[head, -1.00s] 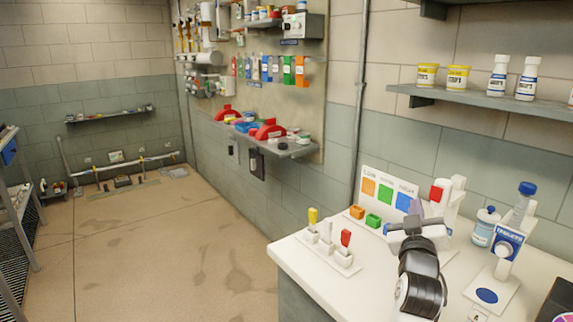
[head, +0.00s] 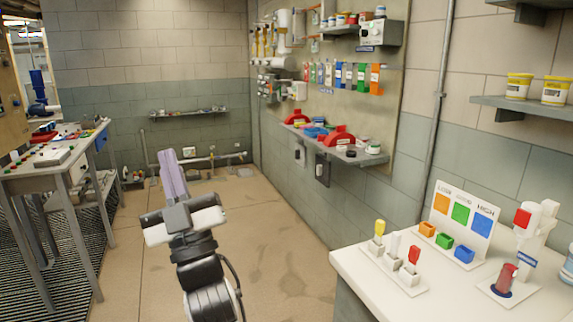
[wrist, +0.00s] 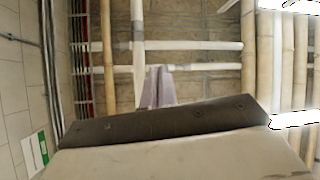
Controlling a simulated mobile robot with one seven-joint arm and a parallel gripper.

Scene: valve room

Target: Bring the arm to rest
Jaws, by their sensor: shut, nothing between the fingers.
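My arm stands raised over the open floor, left of the white counter (head: 375,285). My gripper (head: 172,158) is at its top in the head view, with pale lilac fingers pointing up. The fingers lie together with nothing between them. In the wrist view the fingers (wrist: 156,88) show close together beyond the dark edge of the gripper body, against pipes and a ceiling-like surface. The gripper touches nothing that I can see.
The counter at right holds a lever block (head: 397,268), small coloured bins (head: 445,241), a colour sign (head: 463,218) and a stand with a reddish cylinder (head: 507,277). A workbench (head: 60,160) stands at left. Floor between is clear.

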